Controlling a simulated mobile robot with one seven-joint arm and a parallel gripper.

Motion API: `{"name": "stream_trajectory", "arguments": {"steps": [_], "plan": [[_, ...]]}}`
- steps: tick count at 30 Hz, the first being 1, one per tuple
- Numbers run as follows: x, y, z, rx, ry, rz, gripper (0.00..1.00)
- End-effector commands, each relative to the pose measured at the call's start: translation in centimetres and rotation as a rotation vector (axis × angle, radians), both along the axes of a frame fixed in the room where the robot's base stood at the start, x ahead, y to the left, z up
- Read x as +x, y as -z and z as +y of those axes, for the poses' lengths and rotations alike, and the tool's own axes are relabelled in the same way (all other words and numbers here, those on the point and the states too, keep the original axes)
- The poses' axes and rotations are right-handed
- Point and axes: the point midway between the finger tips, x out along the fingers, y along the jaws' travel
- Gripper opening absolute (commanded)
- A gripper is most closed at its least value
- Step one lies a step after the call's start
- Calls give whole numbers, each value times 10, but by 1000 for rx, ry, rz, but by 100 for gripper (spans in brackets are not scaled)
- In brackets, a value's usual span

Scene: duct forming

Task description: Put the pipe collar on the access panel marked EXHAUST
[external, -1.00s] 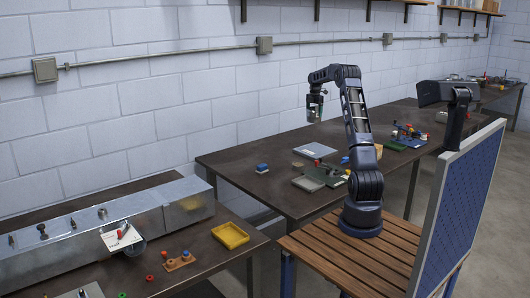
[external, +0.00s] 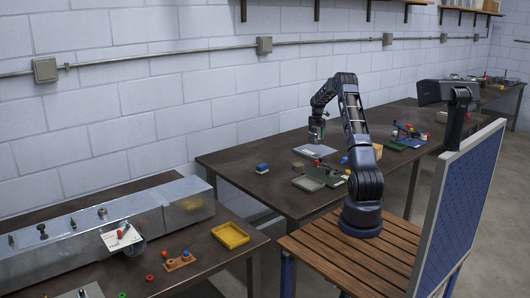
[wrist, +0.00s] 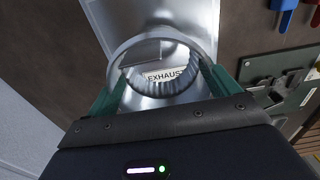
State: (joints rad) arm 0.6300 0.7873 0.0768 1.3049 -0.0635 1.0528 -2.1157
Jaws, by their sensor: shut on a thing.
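The access panel (external: 315,150) is a flat silver sheet lying on the middle bench. In the wrist view the panel (wrist: 150,12) shows a pale label (wrist: 163,75) reading EXHAUST, seen through the collar. The pipe collar (wrist: 165,93) is a shiny metal ring with a ridged inner wall. My gripper (external: 316,136) points down above the panel. In the wrist view its two green fingers (wrist: 163,78) are shut on opposite sides of the collar. The collar frames the EXHAUST label. I cannot tell whether its lower edge touches the panel.
A grey-green plate with clamp-like parts (wrist: 275,88) lies to the right of the panel in the wrist view, with red and blue tools (wrist: 284,14) beyond it. Bare bench lies left of the panel.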

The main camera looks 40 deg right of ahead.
Motion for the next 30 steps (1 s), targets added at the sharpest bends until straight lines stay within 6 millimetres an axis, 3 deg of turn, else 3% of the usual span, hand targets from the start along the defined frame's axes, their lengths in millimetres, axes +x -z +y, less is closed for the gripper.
{"name": "stream_trajectory", "arguments": {"steps": [7,15,27,28,30], "plan": [[0,14,0,0,0,-1,63],[1,47,1,1,0,-1,63],[0,52,0,0,0,-1,63],[0,52,0,0,0,-1,91],[0,51,0,0,0,-1,100]]}}
